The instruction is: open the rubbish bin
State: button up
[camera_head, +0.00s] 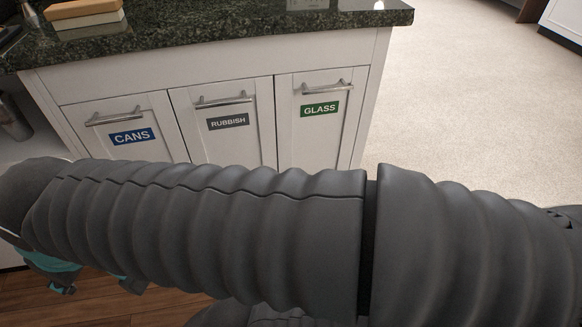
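The rubbish bin front (227,133) is a white panel in the middle of the cabinet, with a grey RUBBISH label. Its silver bar handle (224,101) runs along the top. The panel looks flush with its neighbours, so it appears closed. My arm crosses the picture in front of the cabinet and hides the panel's lower part. Dark and teal parts of my gripper (97,284) show low at the left, below the arm and apart from the handle. The arm hides most of the gripper, so its opening is unclear.
The CANS front (125,118) is on the left and the GLASS front (318,128) on the right, each with a bar handle. A dark stone countertop (230,28) overhangs them, with a wooden block (84,14) on top. Pale floor (475,105) is clear at the right.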

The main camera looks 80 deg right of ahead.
aim_at(224, 124)
jog(key=z, duration=4.45)
jog(key=k, duration=1.4)
jog(key=u, duration=2.1)
jog(key=i, duration=0.5)
jog(key=u, duration=0.05)
